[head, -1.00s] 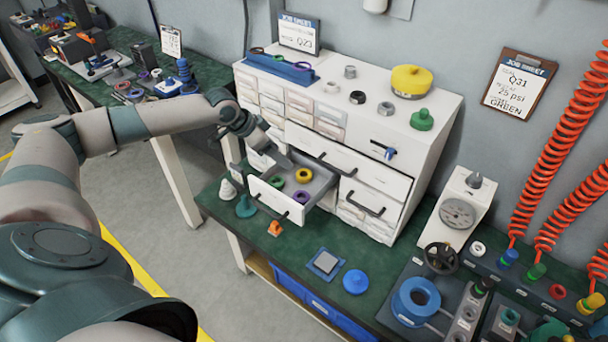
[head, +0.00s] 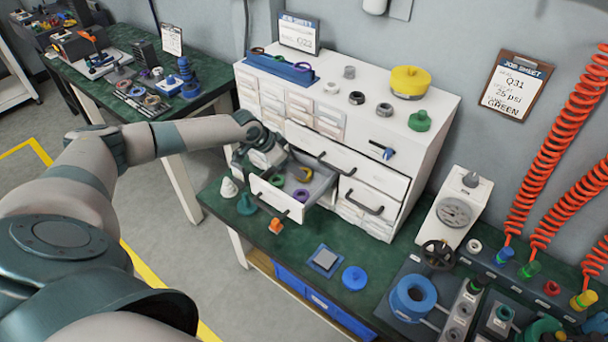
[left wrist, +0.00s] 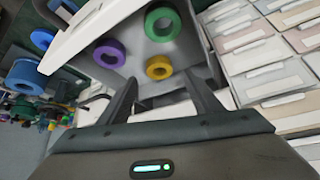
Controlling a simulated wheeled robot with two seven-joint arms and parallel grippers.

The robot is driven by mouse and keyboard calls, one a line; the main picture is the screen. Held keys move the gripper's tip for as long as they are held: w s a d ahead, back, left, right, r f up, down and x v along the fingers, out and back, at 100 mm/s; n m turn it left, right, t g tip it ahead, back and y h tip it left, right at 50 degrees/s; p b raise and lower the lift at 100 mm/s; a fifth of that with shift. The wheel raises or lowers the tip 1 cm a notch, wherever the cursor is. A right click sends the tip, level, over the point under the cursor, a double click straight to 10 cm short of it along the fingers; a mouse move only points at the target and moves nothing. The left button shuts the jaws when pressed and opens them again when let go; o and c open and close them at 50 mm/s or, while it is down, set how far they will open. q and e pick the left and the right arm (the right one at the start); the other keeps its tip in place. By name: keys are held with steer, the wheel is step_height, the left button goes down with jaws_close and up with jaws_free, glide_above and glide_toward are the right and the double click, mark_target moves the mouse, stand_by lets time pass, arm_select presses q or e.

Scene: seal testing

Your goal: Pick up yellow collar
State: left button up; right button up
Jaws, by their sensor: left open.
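The yellow collar (head: 304,174) lies in the open drawer (head: 272,198), partly hidden by my left gripper in the head view. In the left wrist view the yellow collar (left wrist: 159,67) shows just beyond and between the fingertips. A green collar (left wrist: 162,25) and a purple collar (left wrist: 109,54) lie beside it, apart from it. My left gripper (left wrist: 165,84) is open and empty, with its fingers spread at the drawer. In the head view the left gripper (head: 288,164) is over the drawer's inner left side. My right gripper is not in view.
The white cabinet (head: 420,150) rises behind the drawer, with a second, wider drawer front (head: 345,160) just above. A white cone (head: 228,188), a teal funnel-like part (head: 246,204) and an orange part (head: 276,226) stand in front on the green bench (head: 312,285).

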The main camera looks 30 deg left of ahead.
arm_select(q)
steer(key=shift+w+d+f+p, duration=0.2)
steer(key=shift+w+f+p, duration=0.1)
steer(key=shift+f+p, duration=0.1)
steer(key=p+x, duration=0.1)
steer(key=x, duration=0.1)
steer(key=shift+w+d+f, duration=0.1)
steer(key=shift+w+f, duration=0.1)
steer(key=shift+f, duration=0.1)
steer(key=shift+w+d+f, duration=0.1)
steer(key=shift+w+f, duration=0.15)
steer(key=shift+f, duration=0.3)
steer(key=c, duration=1.3)
